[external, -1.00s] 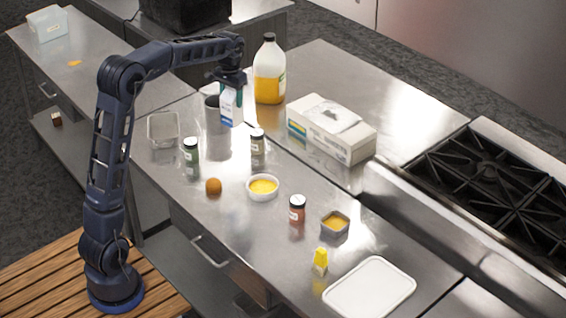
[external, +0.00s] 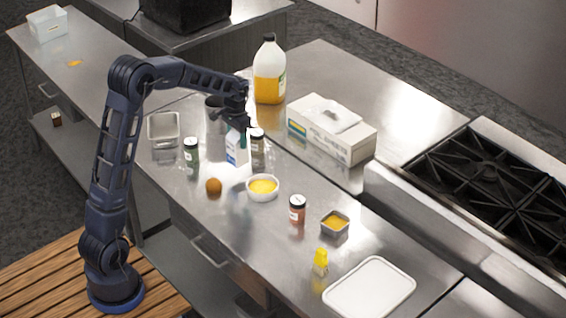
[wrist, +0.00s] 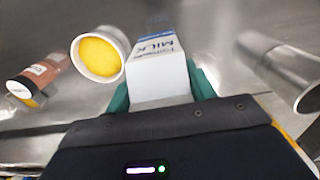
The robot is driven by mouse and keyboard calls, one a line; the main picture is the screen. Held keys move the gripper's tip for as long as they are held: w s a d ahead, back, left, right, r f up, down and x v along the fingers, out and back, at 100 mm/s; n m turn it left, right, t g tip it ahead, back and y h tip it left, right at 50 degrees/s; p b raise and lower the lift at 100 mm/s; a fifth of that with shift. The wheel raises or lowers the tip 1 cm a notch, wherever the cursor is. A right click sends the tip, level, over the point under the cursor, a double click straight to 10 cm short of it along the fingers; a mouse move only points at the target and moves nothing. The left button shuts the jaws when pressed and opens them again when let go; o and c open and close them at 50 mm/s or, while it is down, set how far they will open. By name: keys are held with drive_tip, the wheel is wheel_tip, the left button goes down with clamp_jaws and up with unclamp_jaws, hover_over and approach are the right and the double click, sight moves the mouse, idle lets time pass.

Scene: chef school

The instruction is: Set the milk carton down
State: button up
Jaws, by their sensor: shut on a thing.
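Part of the carton's upper end is hidden by the gripper.
A white bowl of yellow food (external: 263,187) is close to the carton. A box (external: 331,128) and a jug (external: 269,75) stand behind.

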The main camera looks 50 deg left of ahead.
sight(238, 150)
drive_tip(key=shift+f, duration=2.75)
drive_tip(key=o, duration=1.3)
drive_tip(key=shift+f, duration=0.15)
